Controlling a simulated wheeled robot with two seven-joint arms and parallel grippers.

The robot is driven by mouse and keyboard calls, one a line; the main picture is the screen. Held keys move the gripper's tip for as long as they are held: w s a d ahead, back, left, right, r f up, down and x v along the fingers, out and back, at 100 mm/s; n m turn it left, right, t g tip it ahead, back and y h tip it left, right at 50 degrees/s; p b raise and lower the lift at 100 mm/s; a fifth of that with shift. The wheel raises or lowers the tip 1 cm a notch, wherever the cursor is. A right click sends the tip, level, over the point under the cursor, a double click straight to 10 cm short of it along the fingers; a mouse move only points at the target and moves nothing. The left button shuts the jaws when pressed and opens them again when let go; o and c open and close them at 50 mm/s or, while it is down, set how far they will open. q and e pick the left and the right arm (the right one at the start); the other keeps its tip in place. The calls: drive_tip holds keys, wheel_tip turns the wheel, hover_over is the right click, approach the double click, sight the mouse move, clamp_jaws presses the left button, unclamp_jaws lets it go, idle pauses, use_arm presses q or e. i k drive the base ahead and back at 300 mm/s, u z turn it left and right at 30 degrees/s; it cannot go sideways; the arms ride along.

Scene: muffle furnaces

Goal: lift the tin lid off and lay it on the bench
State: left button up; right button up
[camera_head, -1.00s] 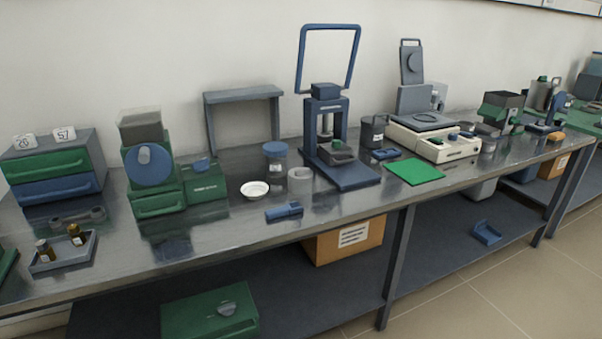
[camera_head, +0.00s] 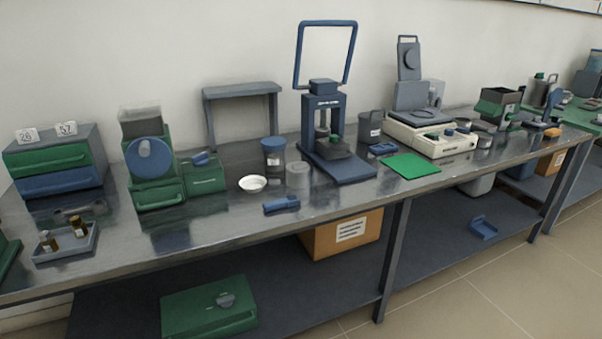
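A small grey round tin (camera_head: 298,175) stands on the metal bench (camera_head: 225,230), right of a white dish. Its top looks flat and pale; I cannot tell whether that is a separate lid. Behind it stands a grey jar (camera_head: 274,163) with a blue lid (camera_head: 273,144) on top. A darker grey can (camera_head: 371,130) stands farther right, beside the blue press. I cannot tell for sure which of these the task calls the tin. Neither of my grippers shows in the head view.
A white dish (camera_head: 252,184) and a blue tool (camera_head: 282,203) lie near the tin. The blue press (camera_head: 324,125) stands to its right and a green box (camera_head: 206,178) to its left. Bare bench lies in front, between the small tray (camera_head: 65,250) and the blue tool.

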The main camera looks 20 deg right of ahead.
sight(295, 167)
drive_tip(key=k, duration=1.2)
drive_tip(key=z, duration=0.85)
drive_tip(key=i, duration=1.6)
drive_tip(key=u, duration=0.55)
